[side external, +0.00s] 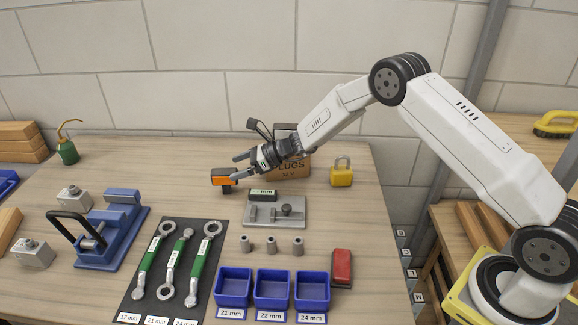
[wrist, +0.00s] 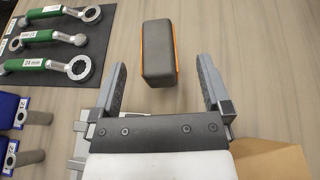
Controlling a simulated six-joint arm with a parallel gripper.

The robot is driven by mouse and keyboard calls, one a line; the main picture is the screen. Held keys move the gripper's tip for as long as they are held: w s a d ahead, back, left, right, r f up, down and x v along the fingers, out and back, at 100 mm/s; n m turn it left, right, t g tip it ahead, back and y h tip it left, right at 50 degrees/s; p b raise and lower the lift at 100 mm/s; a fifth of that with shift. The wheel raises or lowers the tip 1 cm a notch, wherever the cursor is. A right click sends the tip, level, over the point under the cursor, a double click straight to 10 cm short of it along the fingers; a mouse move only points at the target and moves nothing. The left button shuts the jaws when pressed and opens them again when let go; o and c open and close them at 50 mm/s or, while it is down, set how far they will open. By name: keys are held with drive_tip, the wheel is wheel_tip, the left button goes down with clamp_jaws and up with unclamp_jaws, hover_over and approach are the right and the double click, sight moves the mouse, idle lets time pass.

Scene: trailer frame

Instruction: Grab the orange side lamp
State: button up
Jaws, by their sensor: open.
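The orange side lamp (side external: 221,177) sits on the wooden bench, left of my gripper (side external: 237,167) in the side external view. It has an orange face and a dark body. In the wrist view the lamp (wrist: 158,52) shows its dark grey back with a thin orange edge on the right. My gripper (wrist: 162,66) is open and empty there. The lamp lies ahead of the fingers, in line with the gap between them, its near end close to the level of the fingertips. I cannot tell the exact height of the fingers above the bench.
A cardboard box (side external: 290,168) stands behind my gripper. A grey fixture plate (side external: 290,213) lies in front, with a yellow padlock (side external: 341,177) to the right. Green-handled wrenches (side external: 183,262), blue bins (side external: 272,290) and a red lamp (side external: 341,266) are nearer. Bench left of the lamp is clear.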

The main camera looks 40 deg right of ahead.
sight(232, 170)
drive_tip(key=shift+x, duration=2.4)
drive_tip(key=shift+s+f, duration=0.1)
clamp_jaws()
